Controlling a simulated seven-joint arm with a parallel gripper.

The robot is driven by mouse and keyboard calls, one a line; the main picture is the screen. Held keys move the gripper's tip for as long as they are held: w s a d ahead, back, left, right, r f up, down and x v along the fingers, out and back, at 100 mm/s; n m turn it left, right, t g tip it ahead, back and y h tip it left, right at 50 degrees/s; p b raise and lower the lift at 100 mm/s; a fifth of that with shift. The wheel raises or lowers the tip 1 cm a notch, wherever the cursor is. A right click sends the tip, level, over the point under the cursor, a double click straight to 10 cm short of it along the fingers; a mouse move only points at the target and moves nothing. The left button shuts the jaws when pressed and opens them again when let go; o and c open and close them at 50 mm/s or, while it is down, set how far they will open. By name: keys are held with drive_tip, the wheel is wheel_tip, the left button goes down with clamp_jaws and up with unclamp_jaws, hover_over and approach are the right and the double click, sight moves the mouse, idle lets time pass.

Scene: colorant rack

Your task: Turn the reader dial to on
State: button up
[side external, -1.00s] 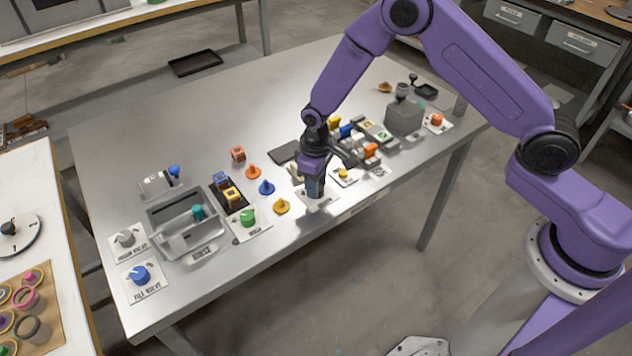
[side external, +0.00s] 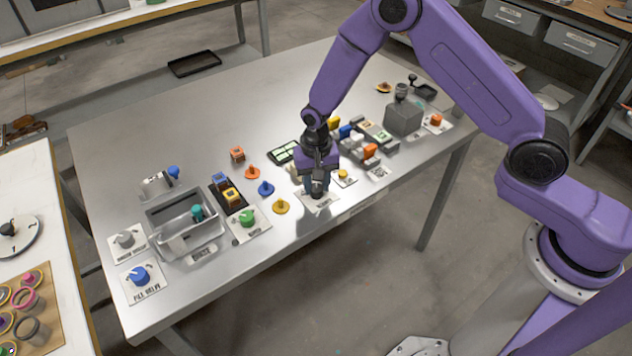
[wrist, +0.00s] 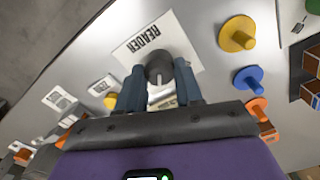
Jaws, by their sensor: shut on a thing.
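The reader dial (wrist: 159,68) is a dark grey round knob with a pale pointer mark, on a white plate (wrist: 140,42) lettered READER. In the wrist view my gripper (wrist: 160,80) has its blue fingers on either side of the knob, shut on it. In the side external view my gripper (side external: 317,188) is over the reader plate (side external: 318,202) near the front edge of the table, and the knob shows dark between the fingers. A dark panel (side external: 285,151) behind the gripper shows lit pale green squares. I cannot read an on mark on the plate.
Yellow (side external: 281,206), blue (side external: 266,187) and orange (side external: 252,172) pegged pieces stand left of the gripper. A small plate with a yellow button (side external: 343,174) is close on the right. The back of the metal table (side external: 150,120) is clear.

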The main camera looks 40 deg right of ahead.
sight(317, 186)
drive_tip(key=shift+m, duration=1.1)
drive_tip(key=o, duration=1)
drive_tip(key=shift+o, duration=0.2)
wheel_tip(317, 186, up, 18)
drive_tip(key=shift+f, duration=0.25)
